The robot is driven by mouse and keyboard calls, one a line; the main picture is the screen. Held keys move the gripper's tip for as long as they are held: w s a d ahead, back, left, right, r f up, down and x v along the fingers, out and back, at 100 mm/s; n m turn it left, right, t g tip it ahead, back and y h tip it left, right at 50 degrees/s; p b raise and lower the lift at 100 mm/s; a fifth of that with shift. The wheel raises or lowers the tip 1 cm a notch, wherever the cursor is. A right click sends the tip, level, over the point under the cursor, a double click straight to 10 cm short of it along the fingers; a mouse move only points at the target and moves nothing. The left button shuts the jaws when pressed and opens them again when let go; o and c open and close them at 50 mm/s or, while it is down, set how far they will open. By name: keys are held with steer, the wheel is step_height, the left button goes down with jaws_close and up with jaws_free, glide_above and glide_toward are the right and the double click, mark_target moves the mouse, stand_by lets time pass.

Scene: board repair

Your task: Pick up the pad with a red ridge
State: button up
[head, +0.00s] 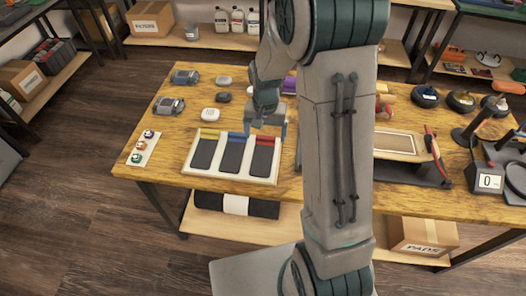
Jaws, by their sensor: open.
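A cream tray (187,160) on the wooden workbench holds three dark pads side by side. The pad with a red ridge (262,160) lies in the right compartment, its red end toward the back. The pad with a blue ridge (231,155) lies in the middle, and another dark pad (205,152) lies on the left. My gripper (266,129) is open, pointing down over the back right of the tray near the red ridge. I cannot tell its exact height above the pad. Nothing shows between its fingers.
My arm hides the bench's middle right of the tray. Small grey and white devices (210,114) stand behind the tray, and a strip with coloured knobs (143,148) lies left. A framed board (395,143) and a scale display (487,181) are at right.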

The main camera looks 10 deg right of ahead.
mark_target(263, 152)
steer(key=shift+w+a+f+p, duration=0.1)
steer(key=shift+a+f+p, duration=0.05)
steer(key=shift+f, duration=1.65)
steer(key=shift+a+f+p, duration=0.15)
steer(key=shift+f, duration=1.65)
steer(key=c, duration=1.1)
